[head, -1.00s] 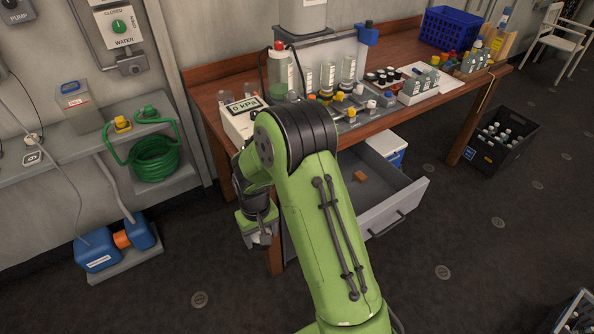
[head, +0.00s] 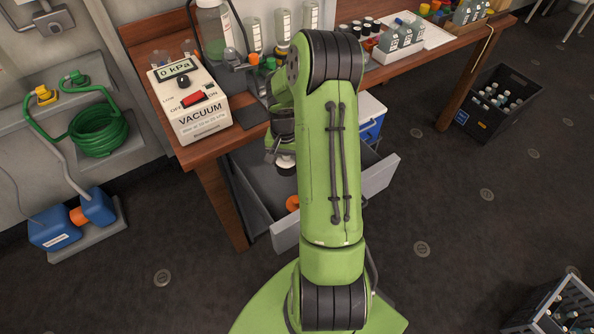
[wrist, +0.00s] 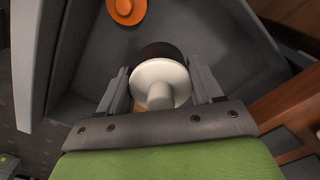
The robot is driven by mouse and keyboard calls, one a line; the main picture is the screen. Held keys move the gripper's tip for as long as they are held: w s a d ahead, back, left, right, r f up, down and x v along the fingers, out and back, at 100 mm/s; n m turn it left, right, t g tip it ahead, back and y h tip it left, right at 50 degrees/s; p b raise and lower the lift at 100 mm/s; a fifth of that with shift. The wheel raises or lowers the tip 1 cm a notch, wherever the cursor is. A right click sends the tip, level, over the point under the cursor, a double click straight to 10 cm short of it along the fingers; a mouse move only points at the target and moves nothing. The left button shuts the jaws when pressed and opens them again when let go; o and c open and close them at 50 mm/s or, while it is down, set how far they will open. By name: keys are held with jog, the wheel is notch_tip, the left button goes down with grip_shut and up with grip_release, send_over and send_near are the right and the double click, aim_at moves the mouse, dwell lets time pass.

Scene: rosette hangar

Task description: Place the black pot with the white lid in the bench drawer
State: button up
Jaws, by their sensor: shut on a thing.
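The black pot with its white lid (wrist: 158,78) is upright between the fingers of my gripper (wrist: 163,88) in the wrist view. The black body (wrist: 160,51) shows beyond the lid. In the head view my gripper (head: 284,158) is over the open bench drawer (head: 262,185), and the pot (head: 286,169) shows just below it, partly hidden by my arm. The grey drawer interior (wrist: 210,40) lies around and beneath the pot in the wrist view. Whether the pot touches the drawer floor I cannot tell.
A round orange thing (wrist: 126,9) lies in the drawer, also in the head view (head: 293,203). The bench (head: 205,160) overhangs the drawer's back and carries a vacuum gauge box (head: 190,105). A blue and white box (head: 372,118) stands behind the drawer.

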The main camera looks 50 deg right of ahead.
jog(key=s+d+f+m+b, duration=0.2)
jog(key=s+d+f+m, duration=0.1)
jog(key=s+d+m, duration=0.4)
jog(key=f+b, duration=0.1)
jog(key=f, duration=0.2)
jog(key=d+f+n+b, duration=0.1)
jog(key=f, duration=0.2)
jog(key=f+n+b, duration=0.1)
jog(key=f, duration=0.2)
jog(key=shift+w+d+f, duration=0.15)
jog(key=shift+w+f, duration=0.1)
jog(key=shift+w, duration=0.05)
jog(key=shift+f+b, duration=0.2)
jog(key=shift+b, duration=0.15)
jog(key=o, duration=1.1)
jog(key=shift+c, duration=0.2)
